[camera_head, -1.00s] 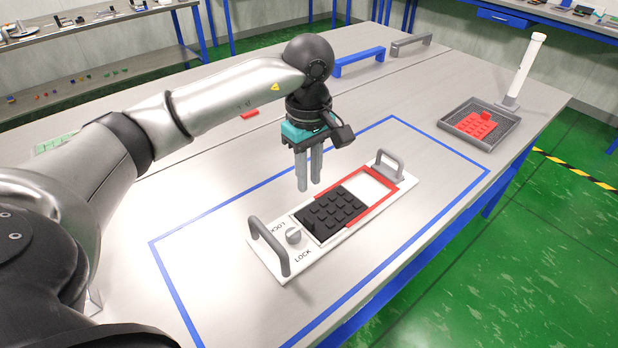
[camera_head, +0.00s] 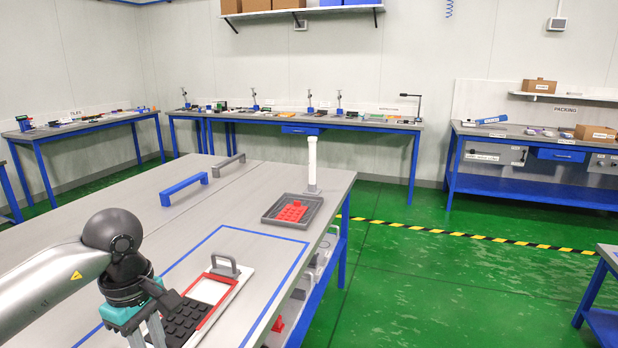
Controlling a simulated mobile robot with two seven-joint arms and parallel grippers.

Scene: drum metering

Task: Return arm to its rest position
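My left arm (camera_head: 50,285) reaches in from the lower left of the head view. Its gripper (camera_head: 147,335) points down, with a gap between its two fingers and nothing seen in the gap. The fingertips are cut off by the bottom edge of the picture. The gripper appears over or beside the black studded block (camera_head: 187,318) on the white plate (camera_head: 232,287); its height above them is hard to tell. A red frame (camera_head: 213,313) borders the plate's pale opening. My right arm and gripper are not in view.
A blue handle (camera_head: 184,188) and a grey handle (camera_head: 229,164) stand on the table. A grey tray (camera_head: 268,217) holds red studded pieces (camera_head: 291,211), with a white post (camera_head: 312,162) behind it. Blue tape (camera_head: 262,232) marks the work area.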

